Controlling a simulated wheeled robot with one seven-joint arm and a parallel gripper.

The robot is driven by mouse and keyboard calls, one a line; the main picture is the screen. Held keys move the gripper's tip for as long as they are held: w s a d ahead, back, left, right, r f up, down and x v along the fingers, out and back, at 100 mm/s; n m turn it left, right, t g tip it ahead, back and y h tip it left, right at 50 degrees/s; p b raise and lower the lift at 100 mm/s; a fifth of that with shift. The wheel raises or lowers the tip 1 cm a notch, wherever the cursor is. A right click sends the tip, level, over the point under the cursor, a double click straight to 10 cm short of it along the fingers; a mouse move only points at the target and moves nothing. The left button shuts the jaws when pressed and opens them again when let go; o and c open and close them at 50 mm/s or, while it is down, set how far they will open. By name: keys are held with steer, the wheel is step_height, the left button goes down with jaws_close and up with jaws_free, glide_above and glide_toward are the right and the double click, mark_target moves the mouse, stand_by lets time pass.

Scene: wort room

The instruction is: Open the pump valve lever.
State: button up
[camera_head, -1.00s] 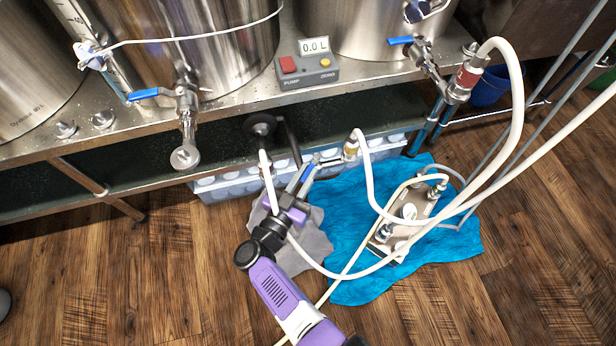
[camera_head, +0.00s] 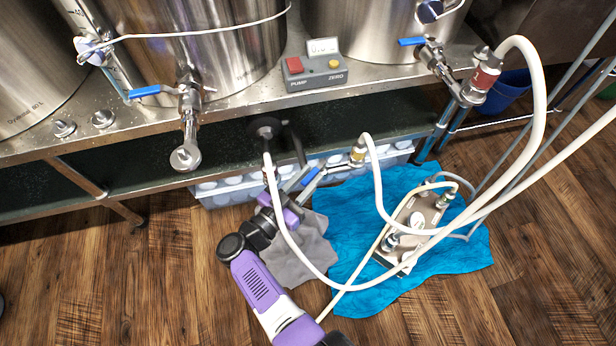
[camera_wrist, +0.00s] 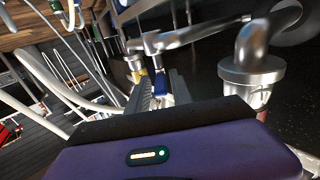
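The pump valve lever (camera_head: 312,177) is a blue handle on a metal valve under the bench, beside a brass-coloured fitting (camera_head: 358,154) with a white hose. My gripper (camera_head: 297,186) is just to the left of and below the lever in the head view, its fingers pointing at it. In the wrist view my gripper's two dark fingers (camera_wrist: 160,92) stand apart, with the blue lever (camera_wrist: 159,84) showing between them near the tips. Whether either finger touches the lever I cannot tell. The dark pump head (camera_head: 266,130) is partly hidden by hose.
A pump control box (camera_head: 314,72) with red and yellow buttons sits on the steel bench. Other blue-handled valves (camera_head: 155,91) hang from the kettles. White hoses (camera_head: 290,238) loop close to my arm. A plate chiller (camera_head: 412,225) lies on a blue cloth (camera_head: 350,283). A grey cloth (camera_head: 300,255) lies beside it.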

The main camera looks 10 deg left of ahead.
steer(key=shift+o, duration=0.5)
steer(key=shift+s+a, duration=0.15)
steer(key=p+v, duration=0.1)
steer(key=v, duration=0.6)
steer(key=shift+s, duration=0.2)
